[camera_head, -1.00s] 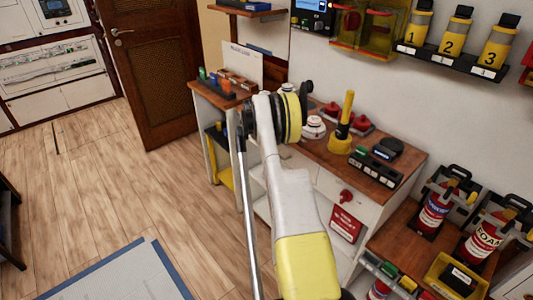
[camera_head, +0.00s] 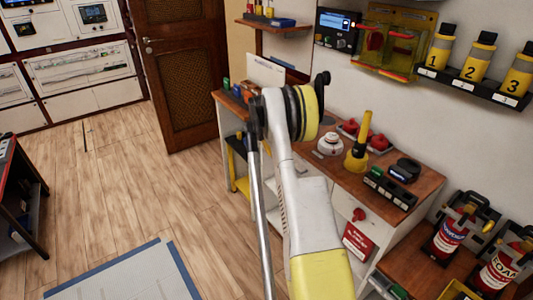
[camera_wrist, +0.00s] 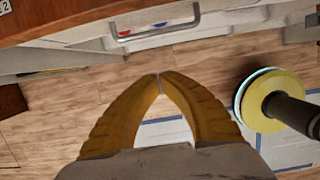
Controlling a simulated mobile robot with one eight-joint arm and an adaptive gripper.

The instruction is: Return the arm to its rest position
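My gripper (camera_wrist: 160,78) shows in the wrist view. Its two yellow fingers meet at the tips, and I see nothing held between them. Wood floor and part of the blue-edged floor mat (camera_wrist: 165,130) show through the gap behind the tips. In the head view my arm (camera_head: 300,195) reaches up in front of the wooden-topped cabinet, with a yellow and black joint at its upper end. My gripper is not visible in the head view.
The cabinet top (camera_head: 335,175) holds a yellow-handled tool (camera_head: 360,140), a white round device (camera_head: 330,143) and dark boxes. Extinguishers (camera_head: 450,232) stand at lower right. A dark stand (camera_head: 20,205) is at left. The floor (camera_head: 110,200) is mostly clear. In the wrist view a metal handle (camera_wrist: 155,29) is close above the fingertips.

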